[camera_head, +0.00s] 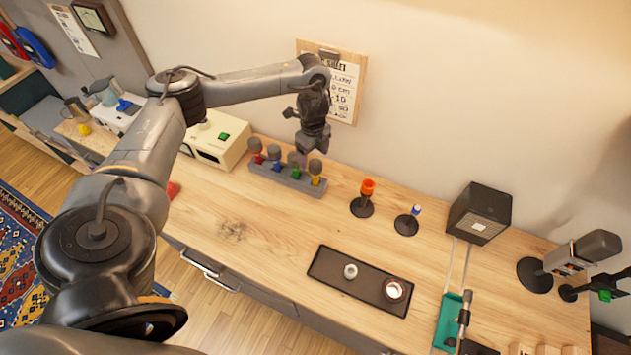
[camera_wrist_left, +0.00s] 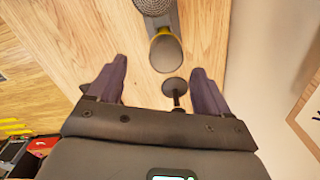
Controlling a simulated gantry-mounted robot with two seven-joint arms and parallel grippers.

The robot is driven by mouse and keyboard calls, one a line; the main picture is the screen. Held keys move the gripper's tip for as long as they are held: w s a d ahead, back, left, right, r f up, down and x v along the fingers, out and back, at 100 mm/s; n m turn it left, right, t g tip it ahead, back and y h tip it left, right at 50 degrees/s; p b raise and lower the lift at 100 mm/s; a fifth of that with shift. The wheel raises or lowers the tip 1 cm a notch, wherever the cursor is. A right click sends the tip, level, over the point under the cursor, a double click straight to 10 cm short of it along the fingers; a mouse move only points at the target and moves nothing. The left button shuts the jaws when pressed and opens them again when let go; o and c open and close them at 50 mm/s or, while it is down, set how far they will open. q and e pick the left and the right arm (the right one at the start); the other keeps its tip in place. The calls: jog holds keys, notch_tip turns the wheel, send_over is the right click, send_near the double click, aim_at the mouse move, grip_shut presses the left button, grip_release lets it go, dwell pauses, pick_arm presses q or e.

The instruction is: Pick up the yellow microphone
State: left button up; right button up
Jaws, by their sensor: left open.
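The yellow microphone (camera_head: 316,181) stands upright at the right end of a grey holder (camera_head: 272,176) on the wooden table. It has a grey head and a yellow band. My right gripper is not in view.
Red, blue and green microphones (camera_head: 275,154) share the holder to the left. An orange-topped stand (camera_head: 366,190) and a blue-topped stand (camera_head: 410,220) are to the right. A cream box (camera_head: 215,140) is left; a clipboard (camera_head: 345,85) hangs on the wall behind. A dark tray (camera_head: 335,265) lies in front.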

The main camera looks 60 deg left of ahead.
aim_at(316, 163)
pick_arm(q)
jog(key=shift+w+f+p, duration=0.2)
jog(key=shift+f, duration=1.35)
jog(key=shift+w+f+p, duration=0.15)
jog(key=shift+w+f, duration=0.05)
jog(key=shift+f, duration=1.35)
grip_shut()
